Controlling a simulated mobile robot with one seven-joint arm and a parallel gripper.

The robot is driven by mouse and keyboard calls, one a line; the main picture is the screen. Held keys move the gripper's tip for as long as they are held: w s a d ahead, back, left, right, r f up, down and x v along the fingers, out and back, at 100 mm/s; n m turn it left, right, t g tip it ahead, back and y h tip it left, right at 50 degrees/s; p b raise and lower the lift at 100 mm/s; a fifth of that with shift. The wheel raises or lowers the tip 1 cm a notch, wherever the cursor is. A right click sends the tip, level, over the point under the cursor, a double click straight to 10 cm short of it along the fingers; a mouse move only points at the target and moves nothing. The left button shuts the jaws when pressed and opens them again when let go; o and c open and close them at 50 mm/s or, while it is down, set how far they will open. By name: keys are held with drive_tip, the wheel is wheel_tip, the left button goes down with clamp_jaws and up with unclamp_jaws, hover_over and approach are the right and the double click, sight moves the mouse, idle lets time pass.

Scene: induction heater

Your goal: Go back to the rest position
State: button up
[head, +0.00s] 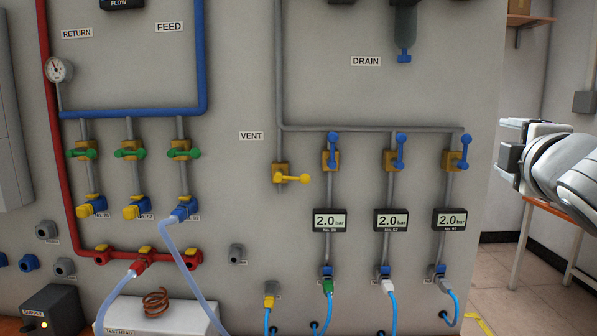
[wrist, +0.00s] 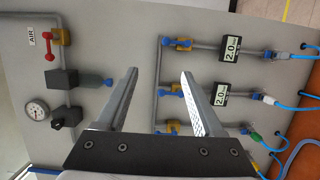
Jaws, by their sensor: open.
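My gripper (head: 512,146) is at the right edge of the head view, pointing left, clear of the panel's right side. In the wrist view my gripper (wrist: 160,85) shows two fingers spread wide with nothing between them. The grey panel (head: 230,210) carries the pipes, valves and gauges. The fingers look apart from these parts.
Three pressure displays (head: 393,220) hang above hose connectors on the panel. A yellow vent handle (head: 293,178) and blue valve handles (head: 400,152) stick out. Clear hoses (head: 178,255) hang at lower left. A wooden-topped table (head: 548,208) stands behind my arm.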

drive_tip(key=s+a+f+m+g+y+p, duration=0.1)
drive_tip(key=s+a+f+m+g+y, duration=0.1)
drive_tip(key=f, duration=0.6)
drive_tip(key=s+a+f+m+g+y+p, duration=0.1)
drive_tip(key=s+a+f+m+g+y, duration=0.1)
drive_tip(key=s+a+f+m+g, duration=0.3)
drive_tip(key=s+a+f+m+g+y+p, duration=0.1)
drive_tip(key=s+a+f+m+g, duration=0.3)
drive_tip(key=s+a+f+m, duration=0.3)
drive_tip(key=s+a+f, duration=0.1)
drive_tip(key=a+f, duration=0.3)
drive_tip(key=f, duration=0.1)
drive_tip(key=shift+a+f+y, duration=0.3)
drive_tip(key=shift+f+y, duration=0.1)
drive_tip(key=shift+s, duration=0.1)
